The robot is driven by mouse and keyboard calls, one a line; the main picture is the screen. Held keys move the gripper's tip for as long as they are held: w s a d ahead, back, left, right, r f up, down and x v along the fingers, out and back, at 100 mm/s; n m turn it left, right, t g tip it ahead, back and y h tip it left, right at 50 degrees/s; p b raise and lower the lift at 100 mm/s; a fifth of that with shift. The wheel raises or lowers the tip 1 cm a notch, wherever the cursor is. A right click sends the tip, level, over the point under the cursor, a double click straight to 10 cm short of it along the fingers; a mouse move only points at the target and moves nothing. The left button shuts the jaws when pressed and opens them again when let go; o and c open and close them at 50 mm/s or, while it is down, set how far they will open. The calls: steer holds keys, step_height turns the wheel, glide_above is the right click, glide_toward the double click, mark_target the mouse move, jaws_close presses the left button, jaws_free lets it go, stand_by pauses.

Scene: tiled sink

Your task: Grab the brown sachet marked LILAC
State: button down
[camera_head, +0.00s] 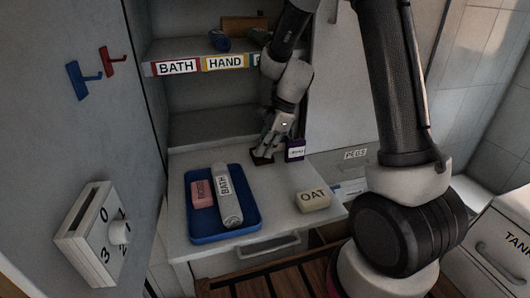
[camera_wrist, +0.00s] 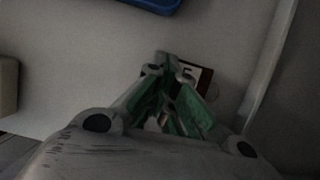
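A small dark reddish-brown item (camera_head: 262,159) lies on the counter near the back, directly below my gripper (camera_head: 268,148). In the wrist view a brown piece with a white label (camera_wrist: 205,82) shows just right of and partly behind my fingertips (camera_wrist: 164,66). Its lettering is too hidden to read, so I cannot confirm LILAC. My fingers, with green inner pads, point down and their tips look close together. I cannot tell whether they touch or grip the brown item. A dark purple packet with a white label (camera_head: 295,150) stands just right of my gripper; its word is too small to read.
A blue tray (camera_head: 225,239) on the counter holds a pink block (camera_head: 202,193) and a grey BATH tube (camera_head: 228,197). A pale OAT block (camera_head: 313,200) sits at the right front. A wall is close behind the purple packet.

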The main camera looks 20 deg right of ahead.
step_height(320, 180, up, 10)
stand_by(0.4)
steer(key=shift+c, duration=2.2)
jaws_free()
